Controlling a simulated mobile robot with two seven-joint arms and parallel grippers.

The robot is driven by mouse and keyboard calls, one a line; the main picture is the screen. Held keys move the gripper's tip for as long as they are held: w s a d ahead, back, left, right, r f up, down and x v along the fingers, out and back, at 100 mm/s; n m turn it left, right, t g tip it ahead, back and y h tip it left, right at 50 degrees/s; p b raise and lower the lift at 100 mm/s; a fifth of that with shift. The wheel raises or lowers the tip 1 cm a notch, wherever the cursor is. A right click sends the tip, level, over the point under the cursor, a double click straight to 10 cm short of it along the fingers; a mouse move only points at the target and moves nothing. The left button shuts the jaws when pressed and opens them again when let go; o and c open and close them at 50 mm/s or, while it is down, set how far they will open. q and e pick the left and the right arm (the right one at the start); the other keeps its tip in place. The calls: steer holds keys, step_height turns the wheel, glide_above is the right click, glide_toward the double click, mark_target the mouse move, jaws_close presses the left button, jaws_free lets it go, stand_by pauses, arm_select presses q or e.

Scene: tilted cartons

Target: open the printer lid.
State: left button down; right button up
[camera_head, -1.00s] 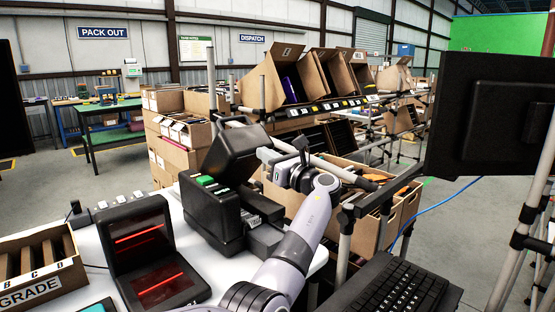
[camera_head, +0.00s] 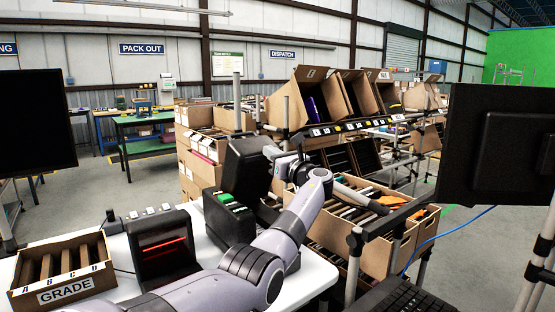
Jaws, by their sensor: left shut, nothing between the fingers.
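My left gripper (camera_head: 272,154) is shut and empty at the upper right edge of the lid. I cannot tell whether its fingertips touch the lid. My left arm hides the printer's right side. My right gripper is not in view.
A black scanner (camera_head: 162,246) with a red light line stands left of the printer. A cardboard GRADE box (camera_head: 63,270) sits at the table's left. Cartons on a rack (camera_head: 312,100) and open boxes of files stand behind and right. A monitor (camera_head: 497,150) is at the right.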

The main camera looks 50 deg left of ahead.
mark_target(264, 142)
arm_select(q)
steer(key=shift+w+a+r, duration=0.1)
steer(key=shift+a+r, duration=0.6)
steer(key=shift+a, duration=0.2)
steer(key=shift+w+a+r, duration=0.1)
steer(key=shift+a+r, duration=0.55)
steer(key=shift+a, duration=0.25)
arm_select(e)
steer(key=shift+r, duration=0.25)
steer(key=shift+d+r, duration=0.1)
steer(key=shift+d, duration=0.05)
